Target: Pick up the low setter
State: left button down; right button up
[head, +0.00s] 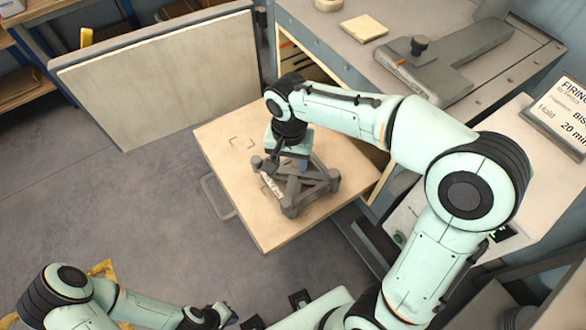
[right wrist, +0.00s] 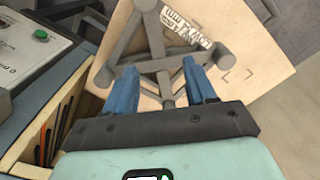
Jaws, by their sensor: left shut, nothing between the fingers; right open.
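The low setter (head: 318,187), a grey triangular frame with short round posts, stands on the pale square board. My right gripper (head: 290,163) is above its rear left part in the head view. In the right wrist view the right gripper (right wrist: 163,80) is open, its blue fingers spread over the setter (right wrist: 153,40). My left gripper (head: 231,318) is at the bottom edge of the head view, shut and empty, far from the setter.
The pale board (head: 225,145) projects from the dryer's opening, below the dryer's top (head: 345,50). The open door (head: 165,80) stands left of it. A sign (head: 562,110) and a panel with a green button (head: 398,239) are at right.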

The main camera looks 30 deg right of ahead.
aim_at(292, 180)
notch_tip(292, 180, down, 3)
jog(key=shift+w+f, duration=0.1)
jog(key=f, duration=0.4)
jog(key=shift+d+f, duration=0.1)
jog(key=shift+d, duration=0.2)
jog(key=shift+f, duration=0.55)
grip_shut()
jog(key=shift+r, duration=0.1)
dwell(0.6)
